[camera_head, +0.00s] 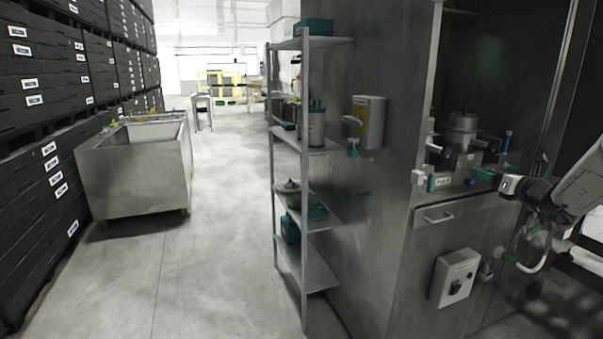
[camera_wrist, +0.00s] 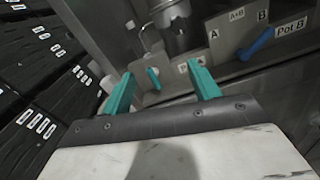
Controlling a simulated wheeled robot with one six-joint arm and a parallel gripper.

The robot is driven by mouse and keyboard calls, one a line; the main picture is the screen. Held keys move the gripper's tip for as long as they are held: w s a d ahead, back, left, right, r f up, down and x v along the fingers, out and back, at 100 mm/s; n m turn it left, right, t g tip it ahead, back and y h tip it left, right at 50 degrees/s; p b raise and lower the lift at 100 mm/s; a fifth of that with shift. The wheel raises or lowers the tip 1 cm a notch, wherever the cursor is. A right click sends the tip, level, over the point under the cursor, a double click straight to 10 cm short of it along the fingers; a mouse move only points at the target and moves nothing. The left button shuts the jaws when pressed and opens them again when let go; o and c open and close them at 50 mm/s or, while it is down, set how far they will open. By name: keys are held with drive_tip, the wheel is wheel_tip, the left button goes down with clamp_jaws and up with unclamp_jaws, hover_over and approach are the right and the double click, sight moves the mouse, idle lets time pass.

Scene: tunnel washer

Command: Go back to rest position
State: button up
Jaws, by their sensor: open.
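My gripper (camera_wrist: 162,88) shows in the wrist view with its two teal fingers spread apart and nothing between them. In the head view my gripper (camera_head: 477,178) is at the right, in front of the open bay of the steel washer cabinet (camera_head: 375,220). Past the fingers in the wrist view are a metal pot (camera_wrist: 172,18), panels labelled A, A+B and B, and a blue handle (camera_wrist: 256,44) beside a Pot B label. A small teal handle (camera_wrist: 153,78) is seen between the fingers. Whether the fingers touch anything is unclear.
A metal shelf rack (camera_head: 304,190) with bottles and teal items stands left of the cabinet. A steel tub cart (camera_head: 140,165) is at the left, by stacked black crates (camera_head: 45,90). The floor aisle (camera_head: 215,220) between cart and rack is clear. A drawer handle (camera_head: 438,218) sticks out below the bay.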

drive_tip(key=s+a+f+n+g+y, duration=0.1)
drive_tip(key=s+a+f+n+g, duration=0.1)
drive_tip(key=s+a+n+g, duration=0.7)
drive_tip(key=s+a+f+n+g+y, duration=0.2)
drive_tip(key=s+a+f+n+g, duration=0.15)
drive_tip(key=s+a+n, duration=0.8)
drive_tip(key=s+a+r+n+g+h, duration=0.1)
drive_tip(key=s+a+n+h, duration=0.1)
drive_tip(key=s, duration=0.8)
drive_tip(key=s+a+r+n+g+h, duration=0.1)
drive_tip(key=s+a+n+h, duration=0.2)
drive_tip(key=s+n, duration=0.4)
drive_tip(key=s+a+r+n+g+h, duration=0.1)
drive_tip(key=s+n+h, duration=0.3)
drive_tip(key=s, duration=1)
drive_tip(key=shift+s+a+r+n, duration=0.15)
drive_tip(key=shift+a+r+n, duration=0.2)
drive_tip(key=shift+a, duration=0.35)
